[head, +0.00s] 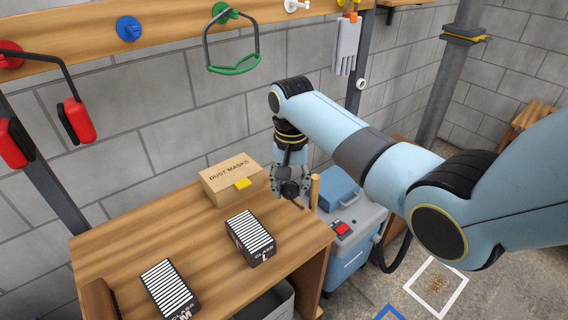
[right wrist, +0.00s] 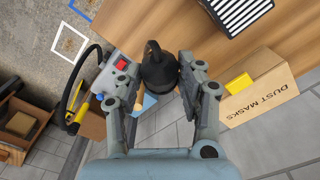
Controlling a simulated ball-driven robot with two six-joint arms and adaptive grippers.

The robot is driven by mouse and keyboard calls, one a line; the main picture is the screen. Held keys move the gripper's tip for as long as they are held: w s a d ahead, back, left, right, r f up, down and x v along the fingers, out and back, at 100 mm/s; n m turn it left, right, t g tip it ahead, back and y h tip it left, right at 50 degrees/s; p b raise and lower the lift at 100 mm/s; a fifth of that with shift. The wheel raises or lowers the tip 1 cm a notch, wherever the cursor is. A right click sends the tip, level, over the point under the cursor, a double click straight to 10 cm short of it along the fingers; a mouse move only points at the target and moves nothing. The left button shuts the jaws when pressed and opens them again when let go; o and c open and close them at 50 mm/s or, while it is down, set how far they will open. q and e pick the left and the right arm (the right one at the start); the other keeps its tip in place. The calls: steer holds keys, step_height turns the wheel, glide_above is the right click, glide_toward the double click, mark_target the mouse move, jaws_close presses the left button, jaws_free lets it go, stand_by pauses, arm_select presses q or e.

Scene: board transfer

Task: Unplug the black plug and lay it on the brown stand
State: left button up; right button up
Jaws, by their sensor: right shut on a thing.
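My right gripper (head: 290,190) is over the back right part of the brown wooden bench (head: 200,235). It is shut on the black plug (right wrist: 155,66), a dark rounded piece with a loop on top, held between both fingers in the right wrist view. In the head view the plug is mostly hidden by the fingers. Its height above the bench is hard to tell. A small brown wooden stand (head: 525,117) shows at the far right, but I cannot tell whether it is the one named. My left gripper is not in view.
A dust mask box (head: 228,181) stands left of the gripper, with two dark striped boxes, one nearer (head: 170,289) and one farther (head: 250,238). A blue-grey machine (head: 352,232) with a red switch (right wrist: 122,64) stands right of the bench. The left bench top is clear.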

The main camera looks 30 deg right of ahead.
steer(key=shift+s+d, duration=0.1)
steer(key=shift+s, duration=0.05)
steer(key=shift+f+b, duration=0.55)
steer(key=shift+f, duration=0.3)
step_height(320, 180, down, 3)
steer(key=shift+r+b, duration=0.1)
steer(key=shift+b, duration=0.7)
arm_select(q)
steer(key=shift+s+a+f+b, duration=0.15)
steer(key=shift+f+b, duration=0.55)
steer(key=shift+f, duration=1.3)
arm_select(e)
steer(key=shift+f, duration=1.35)
steer(key=o, duration=1.2)
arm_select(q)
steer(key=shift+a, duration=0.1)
arm_select(e)
steer(key=shift+o, duration=0.2)
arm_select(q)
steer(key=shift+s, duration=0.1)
arm_select(e)
steer(key=shift+r, duration=0.1)
